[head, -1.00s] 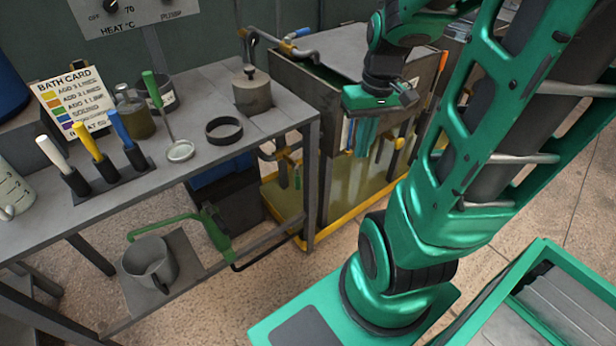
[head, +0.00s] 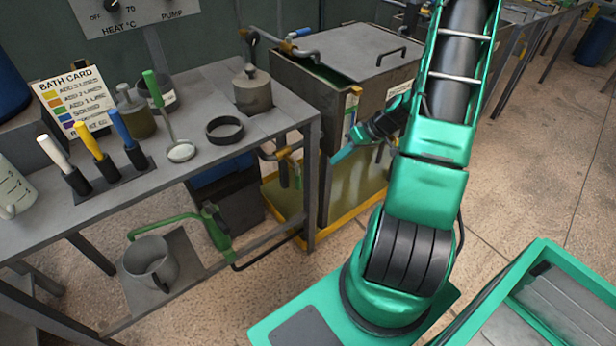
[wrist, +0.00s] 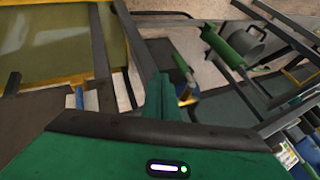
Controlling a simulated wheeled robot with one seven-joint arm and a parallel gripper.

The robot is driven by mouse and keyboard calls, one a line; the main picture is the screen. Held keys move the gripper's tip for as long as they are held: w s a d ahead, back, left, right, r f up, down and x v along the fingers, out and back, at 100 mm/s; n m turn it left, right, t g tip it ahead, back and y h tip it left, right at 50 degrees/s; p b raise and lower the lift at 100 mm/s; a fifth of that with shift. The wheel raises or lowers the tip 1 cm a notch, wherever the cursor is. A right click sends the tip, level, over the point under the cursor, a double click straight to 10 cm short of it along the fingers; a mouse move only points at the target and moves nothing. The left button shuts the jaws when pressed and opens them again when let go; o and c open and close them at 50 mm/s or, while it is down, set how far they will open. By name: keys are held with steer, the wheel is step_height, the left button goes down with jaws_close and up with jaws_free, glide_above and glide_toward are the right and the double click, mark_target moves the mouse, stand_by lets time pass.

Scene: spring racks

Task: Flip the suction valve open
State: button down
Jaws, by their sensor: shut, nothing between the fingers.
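A small brass valve (head: 284,153) sits on grey pipework between the bench leg and the tank, and its handle hangs down. I cannot be sure it is the suction valve. In the wrist view a brass fitting (wrist: 187,99) with a green lever (wrist: 180,63) shows just right of my fingers. My gripper (head: 340,156) is shut and empty, in front of the tank, to the right of the valve and apart from it in the head view. In the wrist view its green fingers (wrist: 159,92) are together; whether they touch the lever I cannot tell.
A lidded grey tank (head: 340,80) stands in a yellow-rimmed tray (head: 335,222). The grey bench (head: 215,85) holds colour-handled tools and pots. A green pump (head: 216,228) and a grey jug (head: 150,262) are on its lower shelf. Open floor lies to the right.

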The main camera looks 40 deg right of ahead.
mark_target(298, 179)
steer(key=shift+w+d+f, duration=0.1)
steer(key=shift+f, duration=0.05)
steer(key=shift+w+a+f, duration=0.85)
steer(key=shift+a+f, duration=0.5)
steer(key=shift+w+a+f, duration=0.8)
steer(key=shift+a+f, duration=0.5)
steer(key=shift+a, duration=0.05)
steer(key=shift+w+a+f, duration=0.85)
steer(key=shift+a+f, duration=0.5)
steer(key=shift+d, duration=0.15)
